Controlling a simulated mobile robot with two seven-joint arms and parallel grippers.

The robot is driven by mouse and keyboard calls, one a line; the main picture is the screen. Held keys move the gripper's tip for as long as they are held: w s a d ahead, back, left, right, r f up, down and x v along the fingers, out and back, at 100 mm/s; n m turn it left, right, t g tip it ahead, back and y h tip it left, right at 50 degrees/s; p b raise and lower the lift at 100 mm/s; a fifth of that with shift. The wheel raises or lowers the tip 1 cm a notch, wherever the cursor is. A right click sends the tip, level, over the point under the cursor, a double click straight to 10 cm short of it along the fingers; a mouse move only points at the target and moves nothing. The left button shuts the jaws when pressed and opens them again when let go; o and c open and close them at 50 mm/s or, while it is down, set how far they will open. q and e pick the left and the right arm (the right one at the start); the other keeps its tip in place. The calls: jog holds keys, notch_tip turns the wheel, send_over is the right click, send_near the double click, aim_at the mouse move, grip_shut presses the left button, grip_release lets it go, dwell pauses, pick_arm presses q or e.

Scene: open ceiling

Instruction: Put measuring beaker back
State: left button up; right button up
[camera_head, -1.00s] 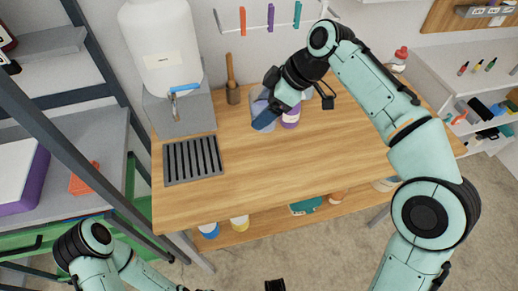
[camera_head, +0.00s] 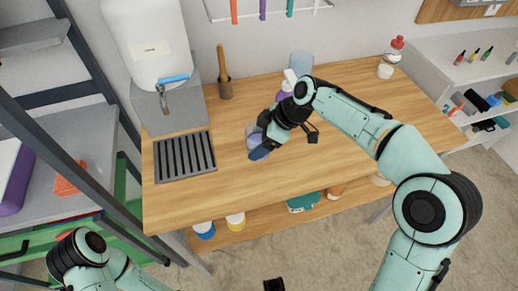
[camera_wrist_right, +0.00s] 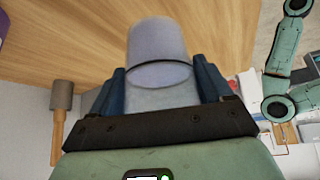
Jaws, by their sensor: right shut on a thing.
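The measuring beaker (camera_wrist_right: 158,45) is a clear, greyish cylinder. In the right wrist view it stands between the two dark blue fingers of my right gripper (camera_wrist_right: 160,88), which is shut on it. In the head view the beaker (camera_head: 252,131) shows partly behind the gripper (camera_head: 262,146), over the left-middle part of the wooden table (camera_head: 220,195). I cannot tell whether its base touches the tabletop. My left arm shows at the lower left of the head view, but its gripper is out of the picture.
A drain grate (camera_head: 185,156) lies left of the beaker, below a white tank (camera_head: 148,45) with a tap. The table's front and right are mostly clear.

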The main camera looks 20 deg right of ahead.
jog(key=shift+f, duration=1.95)
jog(key=shift+b, duration=0.3)
jog(key=o, duration=1.2)
jog(key=shift+f, duration=0.1)
jog(key=shift+c, duration=0.2)
jog(key=p+v, duration=0.1)
jog(key=v, duration=1.1)
